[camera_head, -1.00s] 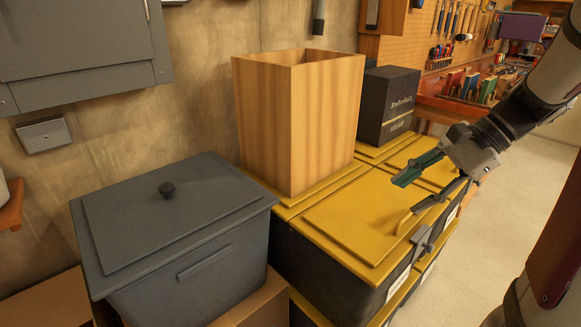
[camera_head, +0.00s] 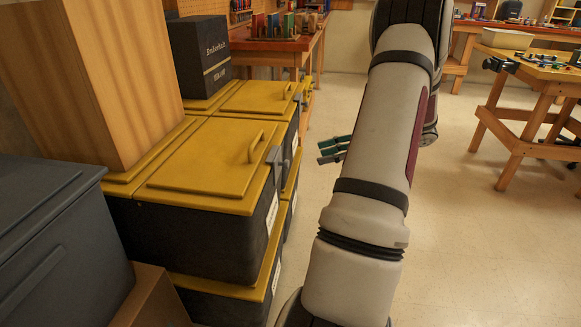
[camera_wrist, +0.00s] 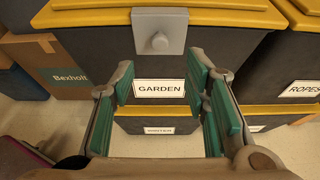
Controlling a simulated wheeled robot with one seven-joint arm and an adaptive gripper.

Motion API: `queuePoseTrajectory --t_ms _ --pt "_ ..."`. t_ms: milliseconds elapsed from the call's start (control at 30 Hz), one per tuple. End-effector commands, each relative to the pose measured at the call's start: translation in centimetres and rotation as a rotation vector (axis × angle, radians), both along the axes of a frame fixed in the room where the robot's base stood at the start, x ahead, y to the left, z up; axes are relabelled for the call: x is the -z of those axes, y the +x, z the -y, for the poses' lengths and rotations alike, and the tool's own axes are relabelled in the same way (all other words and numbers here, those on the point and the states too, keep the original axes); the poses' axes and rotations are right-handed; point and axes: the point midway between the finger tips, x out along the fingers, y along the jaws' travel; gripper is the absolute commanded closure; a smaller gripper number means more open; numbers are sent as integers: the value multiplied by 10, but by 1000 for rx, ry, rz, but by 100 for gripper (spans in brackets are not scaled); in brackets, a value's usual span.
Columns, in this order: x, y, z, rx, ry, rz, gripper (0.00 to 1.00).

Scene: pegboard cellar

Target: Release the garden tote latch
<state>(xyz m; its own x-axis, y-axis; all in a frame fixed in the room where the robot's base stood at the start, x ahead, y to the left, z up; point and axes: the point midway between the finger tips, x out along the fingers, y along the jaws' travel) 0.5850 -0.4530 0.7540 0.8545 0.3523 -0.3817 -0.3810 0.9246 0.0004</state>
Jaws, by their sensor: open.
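The garden tote (camera_head: 190,235) is a dark bin with a yellow lid (camera_head: 205,165), stacked on another yellow-lidded tote. Its GARDEN label (camera_wrist: 160,88) faces the wrist camera. Its grey latch (camera_wrist: 158,45), a plate with a round knob, sits at the lid's front edge. The latch shows edge-on in the head view (camera_head: 274,157). My gripper (camera_head: 333,150) is open and empty, out in front of the tote and apart from it. In the wrist view its green-padded fingers (camera_wrist: 162,85) frame the label, below the latch. My arm hides part of the gripper in the head view.
A tall wooden box (camera_head: 90,75) stands on the yellow lids, with a black box (camera_head: 200,55) behind. A ROPES tote (camera_wrist: 290,65) sits right in the wrist view, a cardboard box (camera_wrist: 55,65) left. Open floor (camera_head: 470,250) lies right of the totes.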

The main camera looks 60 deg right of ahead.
Motion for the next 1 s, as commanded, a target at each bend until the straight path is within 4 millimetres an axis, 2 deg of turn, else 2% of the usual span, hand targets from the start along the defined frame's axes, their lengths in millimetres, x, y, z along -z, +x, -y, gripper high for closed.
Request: queuePoseTrajectory --t_ms 200,500,700,1000 --pt "19 39 -17 -4 0 1 58" --pt "37 80 -34 -4 -1 0 58" --pt "41 92 -39 -2 0 0 58" --pt "41 93 -39 -2 -2 0 58"
